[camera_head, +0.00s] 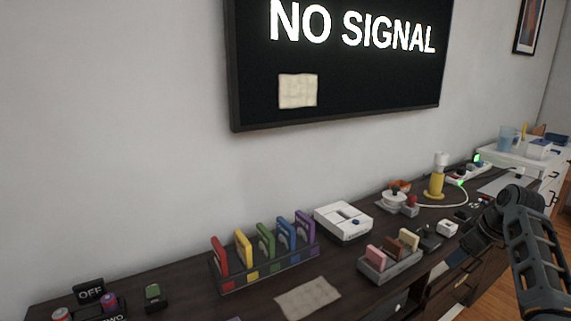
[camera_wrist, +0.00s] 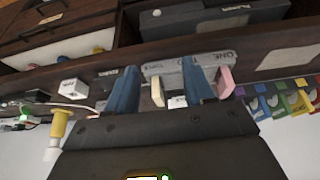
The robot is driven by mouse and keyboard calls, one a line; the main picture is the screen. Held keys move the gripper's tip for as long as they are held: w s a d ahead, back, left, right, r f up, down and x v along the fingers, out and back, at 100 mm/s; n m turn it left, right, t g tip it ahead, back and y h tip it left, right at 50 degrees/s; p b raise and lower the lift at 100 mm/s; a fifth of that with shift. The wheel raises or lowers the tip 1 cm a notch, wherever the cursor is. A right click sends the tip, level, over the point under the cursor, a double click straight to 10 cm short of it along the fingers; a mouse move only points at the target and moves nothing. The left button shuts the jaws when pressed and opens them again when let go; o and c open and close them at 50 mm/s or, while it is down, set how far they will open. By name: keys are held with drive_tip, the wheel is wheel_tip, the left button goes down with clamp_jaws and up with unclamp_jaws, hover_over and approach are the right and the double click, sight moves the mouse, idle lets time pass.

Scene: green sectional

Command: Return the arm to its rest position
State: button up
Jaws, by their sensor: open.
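My arm (camera_head: 540,265) reaches in from the right edge of the head view, bent at a joint, above the right part of the dark desk. My gripper (camera_wrist: 158,68) shows two blue fingers spread apart in the wrist view. Nothing is clearly held between them. A grey tray (camera_wrist: 205,58) with a cream block (camera_wrist: 158,92) and a pink block (camera_wrist: 225,82) shows beyond the fingers. In the head view my dark gripper end (camera_head: 478,238) hangs over the desk; its fingertips are not clear there.
The dark desk (camera_head: 190,290) runs along the wall. It holds a rack (camera_head: 265,272) of coloured cases, a white console (camera_head: 343,222), the grey tray (camera_head: 392,268), a white cube (camera_head: 447,228) and a yellow lamp (camera_head: 436,184). A screen (camera_head: 350,75) hangs above. Drawers (camera_wrist: 60,25) show in the wrist view.

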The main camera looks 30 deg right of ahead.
drive_tip(key=s+a+f+m+t+h, duration=0.1)
drive_tip(key=a+f, duration=0.7)
drive_tip(key=a, duration=0.4)
drive_tip(key=s+a+f+t+h, duration=0.1)
drive_tip(key=a+f, duration=0.7)
drive_tip(key=a, duration=0.4)
drive_tip(key=s+a+f+t, duration=0.1)
drive_tip(key=s+a+t, duration=0.1)
drive_tip(key=s+a, duration=0.5)
drive_tip(key=s+a+r+t, duration=0.1)
drive_tip(key=s+a+r, duration=0.2)
drive_tip(key=s+a, duration=0.35)
drive_tip(key=s+a+r+t, duration=0.2)
drive_tip(key=s+a+r, duration=0.25)
drive_tip(key=s, duration=0.35)
drive_tip(key=s+a+r+t+y, duration=0.1)
drive_tip(key=s+a+r, duration=0.1)
drive_tip(key=s+r, duration=0.3)
drive_tip(key=s+a+r+t, duration=0.2)
drive_tip(key=s+r, duration=0.3)
drive_tip(key=r, duration=0.5)
drive_tip(key=shift+s+a+r+y, duration=0.15)
drive_tip(key=shift+s+r+y, duration=0.15)
drive_tip(key=shift+s+y, duration=0.1)
